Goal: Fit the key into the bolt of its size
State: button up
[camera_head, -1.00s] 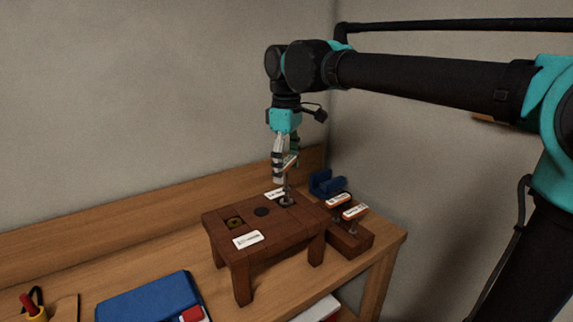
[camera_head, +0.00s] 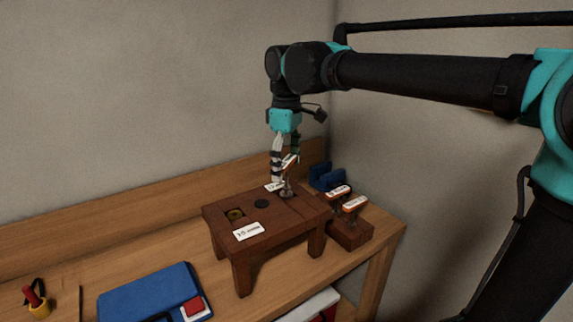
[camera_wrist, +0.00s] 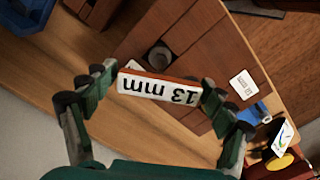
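My gripper (camera_head: 284,172) is shut on a key with an orange handle and white label (camera_wrist: 160,88), which reads "13 mm" upside down in the wrist view. The fingers press the handle's two ends. The key hangs above the right part of a dark red-brown wooden stool (camera_head: 283,227), over a grey metal piece on its top. Whether its tip touches this piece is hidden. The stool top also bears a brass bolt in a square recess (camera_head: 236,214) and a dark round piece (camera_head: 261,203). A white label (camera_head: 249,231) lies near its front edge; its text is unclear.
Two more orange-handled keys, one behind (camera_head: 338,190) and one in front (camera_head: 355,203), stand in a wooden block right of the stool. A blue holder (camera_head: 326,177) stands behind. A blue case (camera_head: 150,293) lies at front left. The wall rises behind the bench.

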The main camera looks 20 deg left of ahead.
jog(key=shift+o, duration=0.4)
jog(key=shift+r, duration=0.1)
notch_tip(320, 180, up, 12)
dwell(0.4)
